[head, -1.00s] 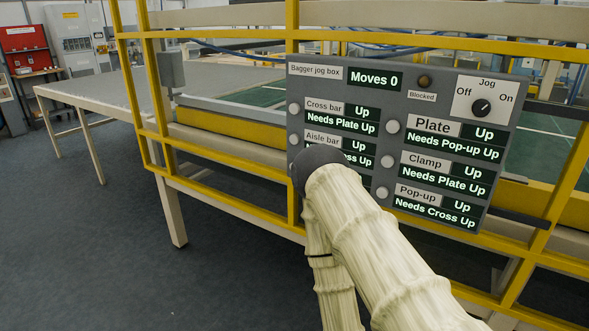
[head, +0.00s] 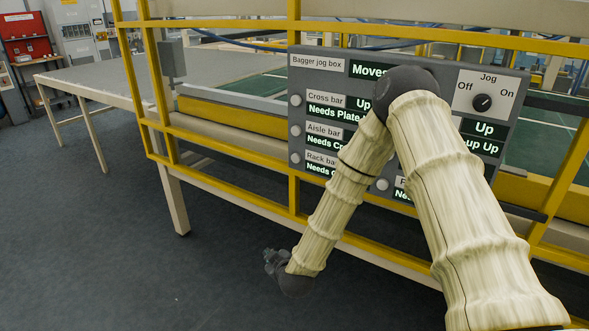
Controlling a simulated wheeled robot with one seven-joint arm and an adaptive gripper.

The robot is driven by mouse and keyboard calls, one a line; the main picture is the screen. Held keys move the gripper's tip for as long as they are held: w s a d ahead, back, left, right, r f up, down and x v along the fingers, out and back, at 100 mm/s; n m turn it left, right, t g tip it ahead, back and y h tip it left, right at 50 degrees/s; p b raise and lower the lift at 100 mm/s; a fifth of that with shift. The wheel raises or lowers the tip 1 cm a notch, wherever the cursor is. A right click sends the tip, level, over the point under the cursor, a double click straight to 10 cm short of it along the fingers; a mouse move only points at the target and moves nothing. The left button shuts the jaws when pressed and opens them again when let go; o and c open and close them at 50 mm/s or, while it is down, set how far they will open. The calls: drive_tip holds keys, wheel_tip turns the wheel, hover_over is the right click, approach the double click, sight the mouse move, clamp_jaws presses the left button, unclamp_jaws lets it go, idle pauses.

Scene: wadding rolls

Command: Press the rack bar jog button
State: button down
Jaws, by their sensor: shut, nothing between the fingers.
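The grey bagger jog box (head: 318,82) hangs on the yellow frame in the head view. The rack bar label (head: 321,158) is at the lower left of the box, with a round pale rack bar jog button (head: 295,158) just left of it. Its display below reads "Needs" and is partly covered by my arm. The jog knob (head: 482,103) is at the upper right. My gripper (head: 272,261) is dark and shut, empty, below and left of the box, apart from the button. My arm hides the middle and part of the right column.
Yellow guard rails (head: 294,195) run around the machine. A long grey table (head: 105,78) extends to the left. The aisle bar button (head: 295,130) and cross bar button (head: 296,100) sit above the rack bar button. Dark floor at lower left is clear.

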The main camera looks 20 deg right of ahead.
sight(296, 158)
drive_tip(key=w+d+r+t+h, duration=0.1)
drive_tip(key=w+d+r+t, duration=0.1)
drive_tip(key=w+r, duration=0.5)
drive_tip(key=w+d+r+n+t+h, duration=0.1)
drive_tip(key=w+r, duration=0.6)
drive_tip(key=r, duration=0.8)
drive_tip(key=shift+d+n+t+h+p, duration=0.3)
drive_tip(key=shift+d+t+p, duration=0.15)
drive_tip(key=shift+d+t, duration=0.55)
drive_tip(key=w+d, duration=0.5)
drive_tip(key=d, duration=0.1)
drive_tip(key=shift+w+d+b, duration=0.15)
drive_tip(key=shift+d+b, duration=0.25)
drive_tip(key=shift+w+d, duration=0.1)
drive_tip(key=shift+w, duration=0.05)
drive_tip(key=shift+w+d, duration=0.15)
